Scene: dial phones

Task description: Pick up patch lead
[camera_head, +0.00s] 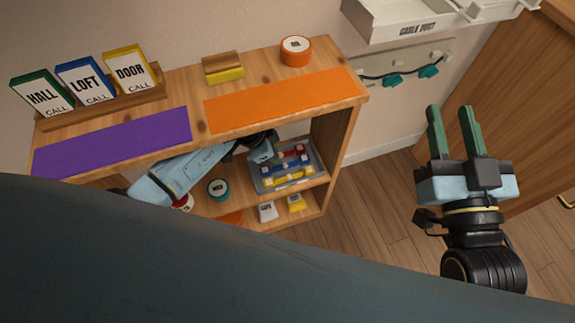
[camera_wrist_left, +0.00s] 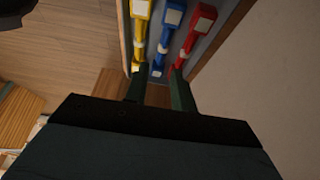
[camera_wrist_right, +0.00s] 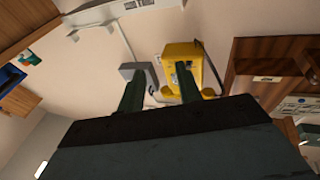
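Three patch leads lie side by side in a grey tray (camera_head: 318,172) on the shelf under the top board: red (camera_head: 298,152), blue (camera_head: 274,166) and yellow (camera_head: 301,178). In the left wrist view they are yellow (camera_wrist_left: 140,30), blue (camera_wrist_left: 165,35) and red (camera_wrist_left: 193,35). My left gripper (camera_wrist_left: 159,72) is open at the near end of the leads, with the blue lead roughly between its fingertips in that view. Contact cannot be told. My right gripper (camera_head: 450,108) is open and empty, out to the right of the shelf unit.
The top board holds the HALL, LOFT and DOOR cards (camera_head: 85,82), a wood-and-yellow block (camera_head: 223,68) and an orange roll (camera_head: 296,50). A teal roll (camera_head: 218,189) stands left of the tray. A yellow wall phone (camera_wrist_right: 185,60) shows in the right wrist view.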

